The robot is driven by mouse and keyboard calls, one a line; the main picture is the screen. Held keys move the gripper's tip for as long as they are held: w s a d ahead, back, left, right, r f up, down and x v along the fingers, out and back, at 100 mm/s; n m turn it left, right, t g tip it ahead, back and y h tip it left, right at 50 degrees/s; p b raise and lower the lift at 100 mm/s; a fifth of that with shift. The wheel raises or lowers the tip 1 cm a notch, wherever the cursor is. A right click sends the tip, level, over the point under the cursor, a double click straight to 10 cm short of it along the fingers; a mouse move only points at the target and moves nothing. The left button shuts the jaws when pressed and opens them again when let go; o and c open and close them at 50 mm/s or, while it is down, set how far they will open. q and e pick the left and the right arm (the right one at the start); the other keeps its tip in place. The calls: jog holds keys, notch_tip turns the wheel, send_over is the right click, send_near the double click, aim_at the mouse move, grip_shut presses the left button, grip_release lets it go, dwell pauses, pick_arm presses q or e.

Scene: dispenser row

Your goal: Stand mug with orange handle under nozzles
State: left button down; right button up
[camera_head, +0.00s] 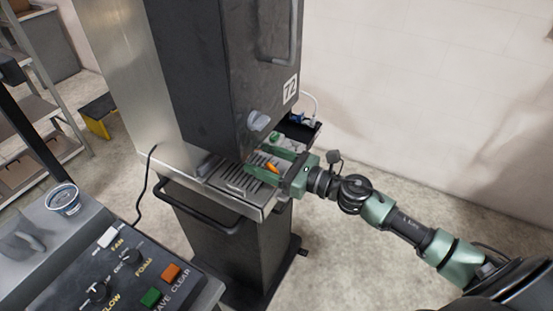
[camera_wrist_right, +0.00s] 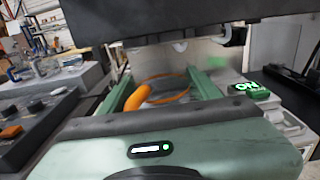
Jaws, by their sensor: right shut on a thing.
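The mug's orange handle (camera_head: 272,167) shows between the fingers of my right gripper (camera_head: 262,157), over the slotted drip tray (camera_head: 238,181) of the dark dispenser. In the right wrist view, the orange handle (camera_wrist_right: 138,97) and a thin orange rim show between the two green fingers of my right gripper (camera_wrist_right: 165,78). The gripper is shut on the mug. The mug's body is hard to make out. Pale nozzles (camera_wrist_right: 180,46) hang from the dispenser's underside beyond it. I cannot tell whether the mug touches the tray. My left gripper is not in view.
A control panel (camera_head: 125,268) with knobs and coloured buttons is at the lower left. The dispenser's dark housing (camera_head: 225,75) hangs close above my right gripper. A front rail (camera_head: 200,217) runs below the tray.

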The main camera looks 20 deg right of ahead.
aim_at(252, 159)
jog(key=x, duration=0.3)
jog(key=shift+w+a+r+p, duration=0.1)
jog(key=shift+p, duration=0.3)
jog(key=shift+f+b, duration=0.6)
jog(key=shift+f, duration=0.15)
jog(key=shift+f+b, duration=0.45)
jog(key=shift+b, duration=0.05)
jog(key=shift+f+b, duration=0.55)
jog(key=shift+b, duration=0.1)
jog(key=o, duration=1.7)
jog(key=b+v, duration=0.2)
jog(key=v, duration=0.4)
jog(key=shift+s+f+b, duration=0.2)
jog(key=shift+s+b, duration=0.05)
jog(key=shift+b, duration=0.1)
jog(key=shift+s+d+r, duration=0.15)
jog(key=shift+s+d, duration=0.3)
jog(key=shift+d, duration=0.05)
